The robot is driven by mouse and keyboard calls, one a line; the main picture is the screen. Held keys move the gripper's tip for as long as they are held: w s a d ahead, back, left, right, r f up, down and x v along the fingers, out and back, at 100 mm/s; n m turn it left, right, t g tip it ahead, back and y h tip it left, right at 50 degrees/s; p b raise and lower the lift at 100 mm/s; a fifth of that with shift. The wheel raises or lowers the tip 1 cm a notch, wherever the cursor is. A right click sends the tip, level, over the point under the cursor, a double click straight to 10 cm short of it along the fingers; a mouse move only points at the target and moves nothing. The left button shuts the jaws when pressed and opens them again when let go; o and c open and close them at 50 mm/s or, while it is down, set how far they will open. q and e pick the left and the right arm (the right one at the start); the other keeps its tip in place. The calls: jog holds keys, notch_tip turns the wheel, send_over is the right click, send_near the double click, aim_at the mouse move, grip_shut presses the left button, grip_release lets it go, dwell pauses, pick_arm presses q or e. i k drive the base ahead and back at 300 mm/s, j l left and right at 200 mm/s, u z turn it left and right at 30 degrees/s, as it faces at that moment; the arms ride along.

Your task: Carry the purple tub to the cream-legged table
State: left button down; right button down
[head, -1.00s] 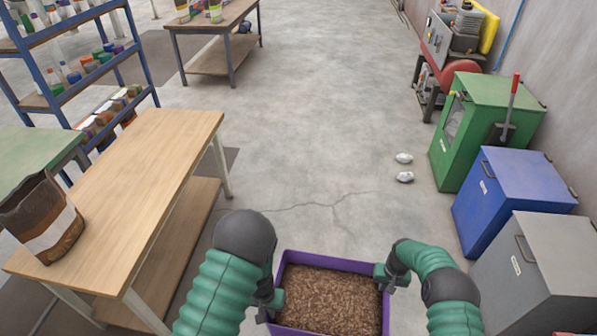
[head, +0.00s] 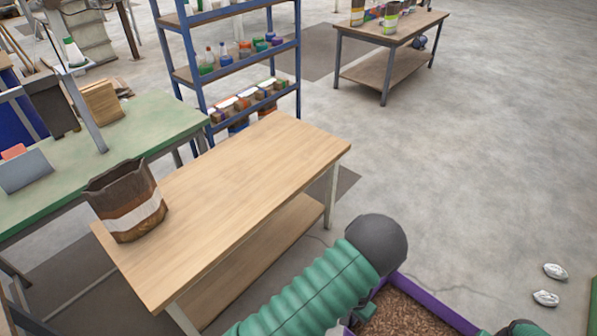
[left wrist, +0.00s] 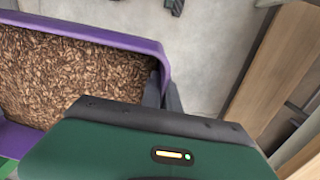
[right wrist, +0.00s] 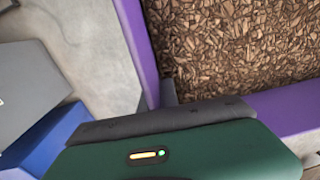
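The purple tub (head: 436,302), full of brown chips, is at the bottom of the head view, partly cut off. My left gripper (head: 366,313) is at its left side; in the left wrist view its dark fingers (left wrist: 163,92) close on the tub wall. In the right wrist view my right gripper (right wrist: 168,92) is at the opposite wall, its fingers mostly hidden. The right arm barely shows in the head view. The cream-legged table (head: 250,175) has a wooden top and a lower shelf, and stands left of the tub. The tub is apart from it.
A brown bag with a pale band (head: 128,207) stands at the table's left end; the rest of its top is clear. A green bench (head: 155,125) and blue shelving (head: 240,50) stand behind. Two silvery lumps (head: 550,285) lie on the floor at right.

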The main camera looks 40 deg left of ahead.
aim_at(233, 180)
jog(key=i, duration=1.3)
jog(key=i+u, duration=0.35)
jog(key=i+l+u, duration=0.3)
jog(key=i, duration=0.2)
jog(key=u, duration=1.4)
